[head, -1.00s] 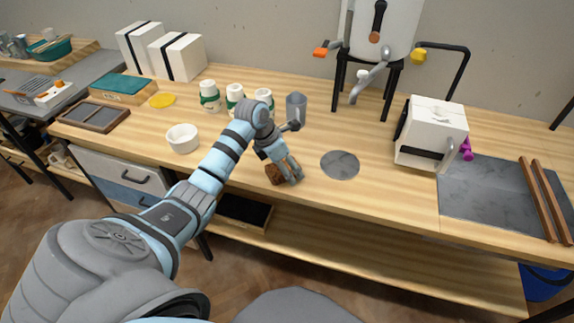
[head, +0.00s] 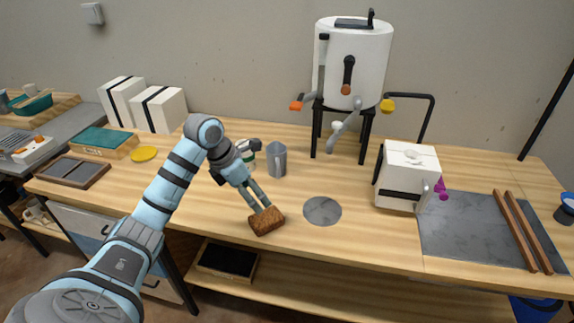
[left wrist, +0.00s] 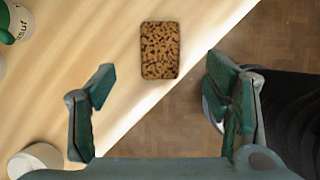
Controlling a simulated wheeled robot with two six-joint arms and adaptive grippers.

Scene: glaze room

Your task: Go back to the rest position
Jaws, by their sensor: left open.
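My left gripper (head: 258,198) is open and empty above the front edge of the worktable. A brown speckled sponge-like block (head: 266,222) lies on the table near the front edge, below the fingertips in the head view. In the left wrist view the block (left wrist: 160,50) lies beyond the open fingers (left wrist: 160,105), with clear space between them and it. My right gripper is in neither view.
A grey round disc (head: 322,211) lies right of the block. A grey mug (head: 277,160) stands behind. A white box-shaped device (head: 407,178) and a grey slab (head: 465,232) are further right. A white tank (head: 354,60) stands at the back.

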